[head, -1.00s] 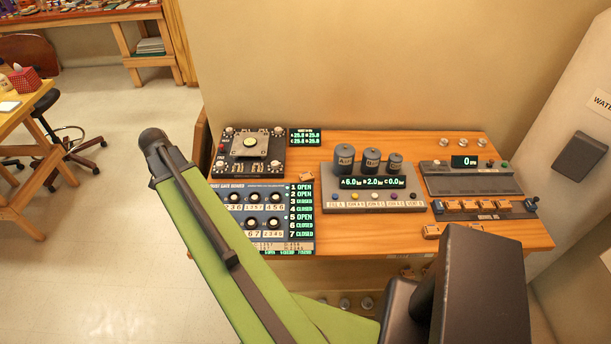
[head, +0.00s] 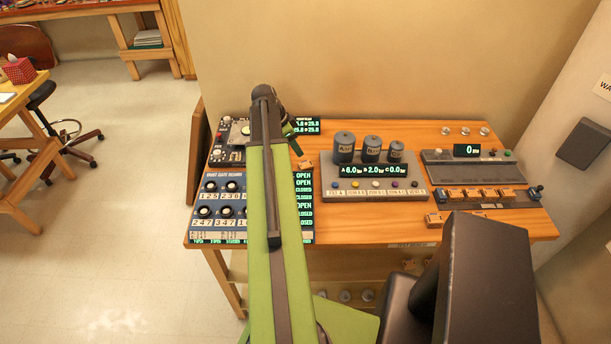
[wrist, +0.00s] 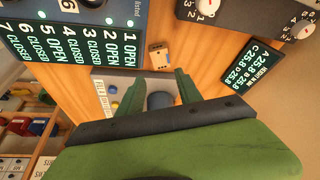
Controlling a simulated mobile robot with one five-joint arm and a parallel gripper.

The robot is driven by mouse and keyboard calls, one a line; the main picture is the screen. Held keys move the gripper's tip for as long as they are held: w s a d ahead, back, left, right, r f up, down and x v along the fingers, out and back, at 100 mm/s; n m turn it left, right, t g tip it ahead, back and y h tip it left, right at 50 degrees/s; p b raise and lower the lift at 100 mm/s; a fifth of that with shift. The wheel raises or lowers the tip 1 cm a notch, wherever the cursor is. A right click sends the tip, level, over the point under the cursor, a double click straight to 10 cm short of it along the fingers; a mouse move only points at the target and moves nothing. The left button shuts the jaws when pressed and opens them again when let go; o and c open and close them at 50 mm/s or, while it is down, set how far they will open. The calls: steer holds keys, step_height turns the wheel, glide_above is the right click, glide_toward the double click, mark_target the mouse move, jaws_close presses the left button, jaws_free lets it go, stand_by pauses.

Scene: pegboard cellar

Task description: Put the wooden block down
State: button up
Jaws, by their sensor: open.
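A small wooden block (head: 305,165) lies on the wooden bench, between the gate board and the panel with grey cylinders. In the wrist view the block (wrist: 158,55) sits just past my fingertips, apart from them, with bare wood around it. My gripper (wrist: 148,82) is open, its two green fingers spread with nothing between them. In the head view my gripper shows only in part, behind the end of my arm, above the back left of the bench. Several similar wooden blocks (head: 482,194) sit in a rack at right, and others lie loose near the front edge.
The blue gate board (head: 222,208) is partly covered by my arm. The cylinder panel (head: 375,190) stands right of the block, and a grey panel with a readout (head: 466,172) is farther right. A wall rises behind the bench (head: 350,230).

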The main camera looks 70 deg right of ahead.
steer(key=b, duration=0.4)
glide_above(306, 164)
steer(key=w+a, duration=0.2)
steer(key=f, duration=0.5)
steer(key=shift+s+d+f, duration=0.15)
steer(key=shift+s+f, duration=0.1)
steer(key=shift+f, duration=0.05)
steer(key=shift+r, duration=0.1)
steer(key=b+x, duration=0.4)
steer(key=x, duration=0.1)
steer(key=shift+d+f+b, duration=0.1)
steer(key=shift+f+b, duration=0.1)
steer(key=shift+b, duration=0.2)
steer(key=shift+r, duration=0.2)
jaws_close()
